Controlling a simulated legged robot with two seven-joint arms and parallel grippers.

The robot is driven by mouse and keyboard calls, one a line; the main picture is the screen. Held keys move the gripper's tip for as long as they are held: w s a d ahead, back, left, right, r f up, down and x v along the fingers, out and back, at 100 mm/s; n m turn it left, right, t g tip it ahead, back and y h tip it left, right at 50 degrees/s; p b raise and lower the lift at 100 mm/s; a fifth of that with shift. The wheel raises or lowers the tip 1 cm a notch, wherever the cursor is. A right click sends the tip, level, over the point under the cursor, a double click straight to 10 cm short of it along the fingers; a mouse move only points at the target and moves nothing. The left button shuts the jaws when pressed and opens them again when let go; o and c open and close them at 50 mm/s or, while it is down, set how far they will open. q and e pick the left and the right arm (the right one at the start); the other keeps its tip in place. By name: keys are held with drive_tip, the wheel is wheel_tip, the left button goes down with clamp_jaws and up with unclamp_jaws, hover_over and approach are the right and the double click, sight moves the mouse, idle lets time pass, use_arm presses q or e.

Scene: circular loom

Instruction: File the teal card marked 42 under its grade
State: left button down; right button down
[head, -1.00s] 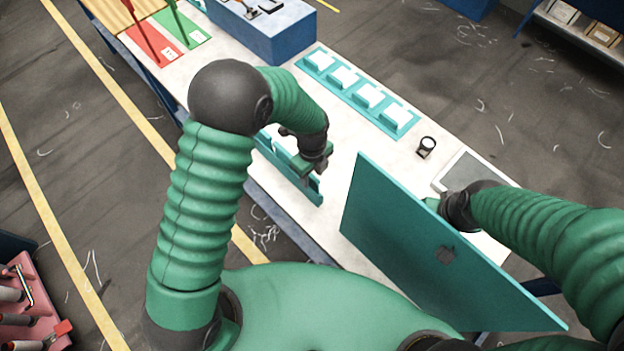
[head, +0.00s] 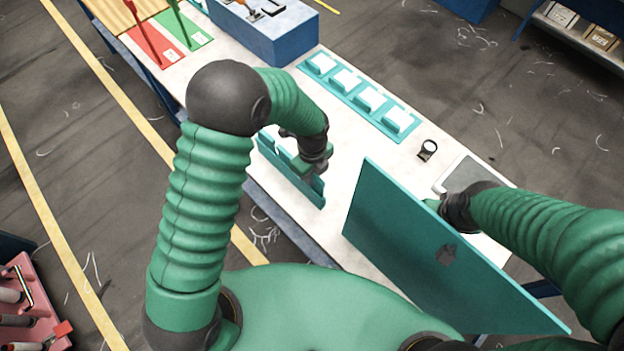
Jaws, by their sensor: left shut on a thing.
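My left gripper (head: 311,172) is over the near-side teal rack (head: 284,170), at its right end. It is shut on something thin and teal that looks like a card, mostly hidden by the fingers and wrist. No mark 42 can be read. White cards show in the rack's slots to the left of the gripper. A second teal rack (head: 358,92) with several white cards lies along the far edge of the table. My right gripper (head: 436,204) is mostly hidden behind a large teal panel (head: 420,250); its jaws cannot be made out.
The teal panel stands at the table's near right. A small black-rimmed round thing (head: 427,150) and a grey tray (head: 463,171) are behind it. The white table (head: 345,150) is clear between the racks.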

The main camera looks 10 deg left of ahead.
use_arm(q)
drive_tip(key=shift+s+a+r, duration=0.1)
drive_tip(key=shift+a+r, duration=0.05)
drive_tip(key=shift+r, duration=0.1)
drive_tip(key=shift+r+p, duration=0.35)
drive_tip(key=shift+p, duration=0.05)
drive_tip(key=r+p, duration=0.4)
drive_tip(key=r, duration=0.1)
drive_tip(key=shift+d+r+p, duration=0.25)
drive_tip(key=shift+p, duration=0.15)
drive_tip(key=shift+r, duration=0.2)
drive_tip(key=shift+a+f, duration=0.15)
